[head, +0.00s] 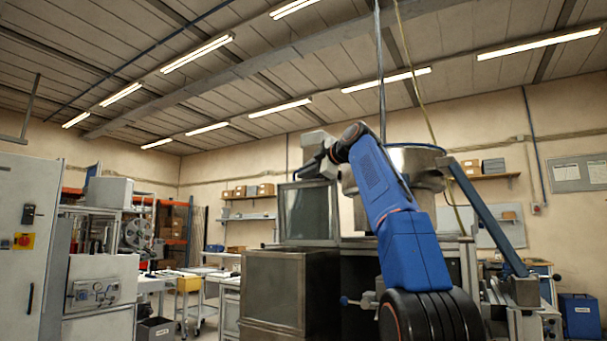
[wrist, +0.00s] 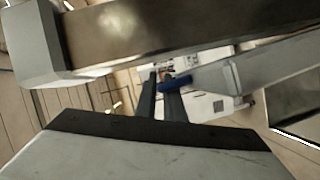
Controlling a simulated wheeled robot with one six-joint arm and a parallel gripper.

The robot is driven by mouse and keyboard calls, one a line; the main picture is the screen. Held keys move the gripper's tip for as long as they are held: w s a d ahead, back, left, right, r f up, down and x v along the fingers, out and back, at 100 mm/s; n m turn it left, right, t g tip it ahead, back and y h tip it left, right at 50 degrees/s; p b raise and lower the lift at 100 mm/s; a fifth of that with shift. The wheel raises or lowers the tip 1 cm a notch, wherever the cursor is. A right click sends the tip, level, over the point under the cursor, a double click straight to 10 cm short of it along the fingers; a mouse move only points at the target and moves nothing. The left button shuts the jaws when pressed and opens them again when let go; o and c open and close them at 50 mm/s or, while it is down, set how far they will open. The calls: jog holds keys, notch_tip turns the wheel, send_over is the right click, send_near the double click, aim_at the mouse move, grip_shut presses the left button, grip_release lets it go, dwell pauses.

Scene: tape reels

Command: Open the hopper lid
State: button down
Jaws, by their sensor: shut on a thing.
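In the wrist view a brownish steel bar (wrist: 170,38) crosses close to the camera. The lid's outline and angle cannot be made out clearly.
A grey control cabinet (head: 30,240) is at the far left, with a worktable (head: 190,272) between. A blue bin (head: 580,316) is at the right.

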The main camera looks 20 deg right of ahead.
jog(key=shift+w+d, duration=0.1)
jog(key=shift+d, duration=0.05)
jog(key=c, duration=1.9)
grip_release()
jog(key=shift+o, duration=0.2)
jog(key=v, duration=1.7)
jog(key=shift+s, duration=0.2)
jog(key=shift+d, duration=0.1)
